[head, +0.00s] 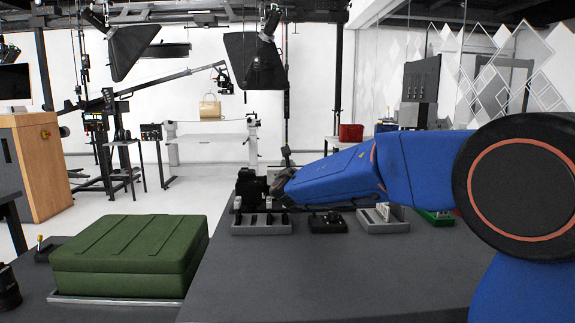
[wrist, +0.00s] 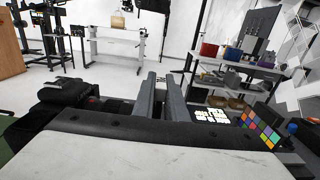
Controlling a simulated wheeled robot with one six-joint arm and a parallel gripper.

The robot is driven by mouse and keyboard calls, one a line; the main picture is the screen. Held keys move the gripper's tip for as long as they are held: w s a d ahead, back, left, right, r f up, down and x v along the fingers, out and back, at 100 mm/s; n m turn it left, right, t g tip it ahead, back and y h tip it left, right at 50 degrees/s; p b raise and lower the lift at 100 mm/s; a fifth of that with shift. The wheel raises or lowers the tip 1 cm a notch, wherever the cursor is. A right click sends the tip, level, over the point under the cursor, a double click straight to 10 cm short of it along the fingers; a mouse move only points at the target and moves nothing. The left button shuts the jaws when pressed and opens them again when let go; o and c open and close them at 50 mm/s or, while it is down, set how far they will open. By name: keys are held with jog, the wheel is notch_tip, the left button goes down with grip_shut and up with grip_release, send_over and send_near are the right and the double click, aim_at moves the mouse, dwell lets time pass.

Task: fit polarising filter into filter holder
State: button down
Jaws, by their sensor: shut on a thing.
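My gripper (wrist: 160,84) points away from me over the far part of the dark table, its two grey fingers close together. It is shut on a thin thing, most likely the polarising filter, which the fingers almost wholly hide. In the head view my gripper (head: 280,186) is low beside black equipment (head: 250,187) at the table's far edge. A grey slotted rack (head: 262,224) stands just in front of it. I cannot tell which of these is the filter holder, nor whether the filter touches it.
A small black block (head: 327,223) and a light grey tray (head: 383,220) stand right of the rack. A green case (head: 130,255) lies at the left. A colour chart (wrist: 262,130) shows right of my fingers in the wrist view. The near tabletop (head: 330,280) is clear.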

jog(key=shift+f, duration=0.75)
jog(key=c, duration=1.7)
grip_release()
jog(key=s, duration=1.7)
jog(key=shift+s+a, duration=0.2)
jog(key=shift+a, duration=0.1)
